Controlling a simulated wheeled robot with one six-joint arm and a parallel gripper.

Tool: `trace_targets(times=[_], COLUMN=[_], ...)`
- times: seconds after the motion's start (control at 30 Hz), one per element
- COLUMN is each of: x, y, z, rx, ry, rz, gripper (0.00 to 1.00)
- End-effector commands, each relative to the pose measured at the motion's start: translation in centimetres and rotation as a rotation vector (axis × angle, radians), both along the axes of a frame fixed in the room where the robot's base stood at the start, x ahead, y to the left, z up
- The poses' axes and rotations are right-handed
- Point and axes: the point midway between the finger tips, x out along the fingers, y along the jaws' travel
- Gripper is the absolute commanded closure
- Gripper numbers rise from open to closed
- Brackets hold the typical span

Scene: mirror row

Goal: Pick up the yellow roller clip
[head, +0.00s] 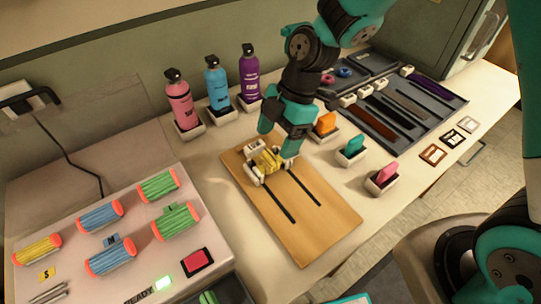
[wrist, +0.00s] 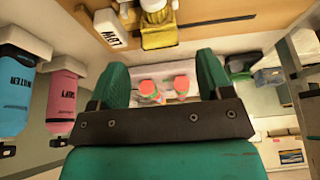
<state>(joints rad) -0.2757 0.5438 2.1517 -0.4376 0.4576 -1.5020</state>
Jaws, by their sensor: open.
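A yellow piece with white parts (head: 267,158), which I take for the yellow roller clip, sits near the far end of a wooden board (head: 318,222). It also shows at the top of the wrist view (wrist: 160,36), beside a white block with dark lettering (wrist: 109,28). My gripper (head: 277,150) is over that end of the board, close to the yellow piece and partly covering it. In the wrist view its two green fingers (wrist: 160,72) are spread apart, with nothing held between them. The yellow piece lies beyond the fingertips, not between them. I cannot tell the height gap.
Pink (head: 180,105), blue (head: 217,84) and purple (head: 249,78) bottles stand behind. Orange (head: 326,123), teal (head: 352,149) and pink (head: 385,173) pieces stand in white holders to the right. Several orange-ended rollers (head: 158,186) lie on the left panel. The board's near half holds only two dark slots.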

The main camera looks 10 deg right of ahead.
Motion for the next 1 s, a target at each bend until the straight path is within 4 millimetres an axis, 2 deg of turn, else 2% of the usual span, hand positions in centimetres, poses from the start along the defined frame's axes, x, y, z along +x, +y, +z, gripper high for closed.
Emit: trace_targets(times=[0.17,0.43,0.73,0.77,0.97,1.0], x=[-0.2,-0.8,-0.8,-0.8,-0.8,-0.8], y=[0.3,1.4,1.7,1.7,1.6,1.6], z=[-1.1,-4.8,-5.5,-5.5,-5.4,-5.4], rx=[-0.002,-0.001,-0.001,-0.001,-0.001,-0.001], ry=[0.002,0.003,-0.001,-0.001,-0.001,-0.001], rz=[0.001,0.001,0.000,0.000,0.000,0.000], gripper=[0.28,0.28,0.28,0.32,0.78,0.80])
